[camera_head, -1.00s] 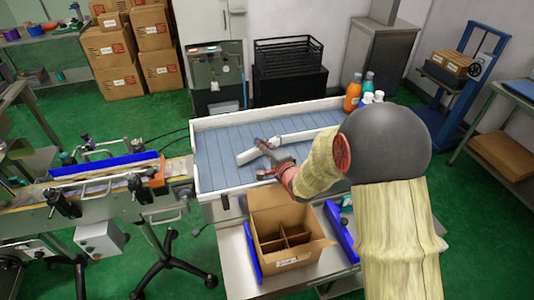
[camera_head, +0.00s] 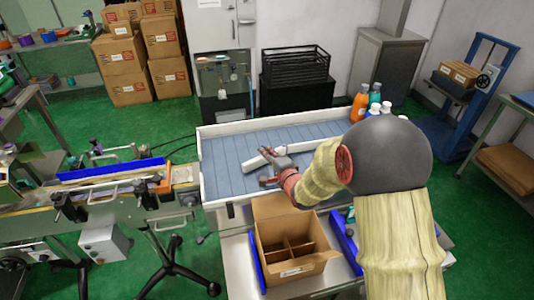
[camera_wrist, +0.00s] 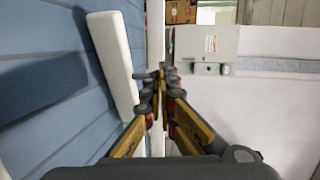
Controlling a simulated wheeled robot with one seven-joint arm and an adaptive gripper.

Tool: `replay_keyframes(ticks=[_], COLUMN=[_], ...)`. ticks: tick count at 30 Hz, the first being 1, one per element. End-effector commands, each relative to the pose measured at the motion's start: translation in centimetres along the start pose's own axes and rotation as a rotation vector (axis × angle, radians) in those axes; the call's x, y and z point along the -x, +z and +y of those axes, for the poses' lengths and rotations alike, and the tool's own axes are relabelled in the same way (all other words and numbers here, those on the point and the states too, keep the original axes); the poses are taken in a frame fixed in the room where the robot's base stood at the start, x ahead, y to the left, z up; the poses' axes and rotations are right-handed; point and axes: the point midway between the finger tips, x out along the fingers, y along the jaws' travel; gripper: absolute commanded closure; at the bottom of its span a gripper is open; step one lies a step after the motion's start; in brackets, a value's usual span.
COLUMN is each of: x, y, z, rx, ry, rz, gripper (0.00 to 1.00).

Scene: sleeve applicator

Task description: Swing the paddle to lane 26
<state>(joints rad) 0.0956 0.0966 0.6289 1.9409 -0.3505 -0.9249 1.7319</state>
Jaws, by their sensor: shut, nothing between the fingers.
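A white paddle-like bar (camera_head: 255,163) lies at an angle on the blue slatted table (camera_head: 222,152). In the wrist view this white bar (camera_wrist: 113,62) is on the left, slanting over the blue slats. My gripper (camera_head: 266,153) is over the table's front part, by the bar, and partly covers it in the head view. In the wrist view my gripper (camera_wrist: 163,76) has its fingertips together and empty, to the right of the bar, with a gap in the picture. Contact with the bar cannot be told. No lane numbers are readable.
A second white bar (camera_head: 312,146) lies further right on the table. An open divided carton (camera_head: 268,236) stands in front. Bottles (camera_head: 360,104) stand at the right end. A conveyor with a blue guide (camera_head: 108,169) is at left. The table's left part is clear.

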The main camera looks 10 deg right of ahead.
Motion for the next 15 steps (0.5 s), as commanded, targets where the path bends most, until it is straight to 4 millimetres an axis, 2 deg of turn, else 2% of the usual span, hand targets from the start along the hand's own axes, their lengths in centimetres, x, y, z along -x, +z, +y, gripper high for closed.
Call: replay_keyframes(ticks=[8,15], x=[-1.1,-3.2], y=[0.6,1.2], z=[-0.3,-0.7], rx=[0.001,0.001], ry=[-0.002,-0.001], rz=[-0.001,-0.002], gripper=[1.00,1.00])
